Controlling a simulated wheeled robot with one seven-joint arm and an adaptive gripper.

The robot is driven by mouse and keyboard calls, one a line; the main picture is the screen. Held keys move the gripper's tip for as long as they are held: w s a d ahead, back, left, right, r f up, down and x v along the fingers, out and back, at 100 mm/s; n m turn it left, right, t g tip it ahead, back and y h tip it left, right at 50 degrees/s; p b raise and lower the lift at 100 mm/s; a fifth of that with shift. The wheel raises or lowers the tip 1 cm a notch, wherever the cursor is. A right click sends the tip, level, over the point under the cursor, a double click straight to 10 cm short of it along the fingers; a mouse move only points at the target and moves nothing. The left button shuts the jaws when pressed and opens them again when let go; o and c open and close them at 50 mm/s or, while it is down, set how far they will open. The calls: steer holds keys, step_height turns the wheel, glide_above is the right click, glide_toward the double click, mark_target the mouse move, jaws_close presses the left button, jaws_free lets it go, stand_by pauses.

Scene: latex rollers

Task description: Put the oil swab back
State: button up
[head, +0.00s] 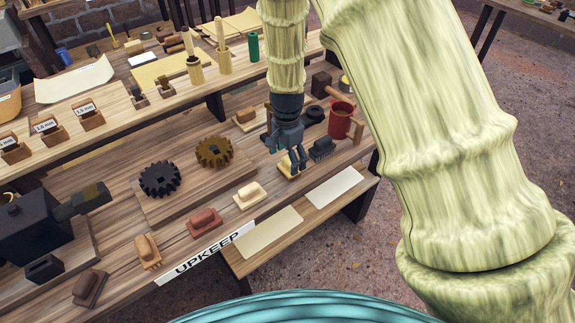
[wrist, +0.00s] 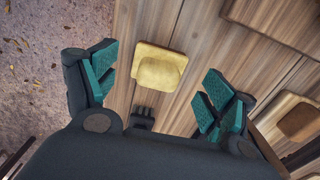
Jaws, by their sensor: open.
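A yellow block-like swab with a raised grip (head: 287,169) lies on the bench near its front edge. In the wrist view the yellow swab (wrist: 158,67) lies between and below my open fingertips, apart from them. My gripper (head: 296,157) points down over it, open and empty, and partly hides it in the head view. Similar pieces lie along the bench front: a cream one (head: 249,195), a red one (head: 204,221), an orange one (head: 147,251) and a brown one (head: 88,288). No label shows which is the oil swab.
A dark grey block (head: 321,149) stands close right of my gripper, with a red mug (head: 341,120) behind it. Two gears (head: 213,152) lie on a board to the left. An UPKEEP sign (head: 207,252) and pale sheets (head: 334,187) are at the front.

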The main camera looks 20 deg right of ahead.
mark_target(288, 161)
steer(key=shift+r+b, duration=0.75)
steer(key=shift+r, duration=3.05)
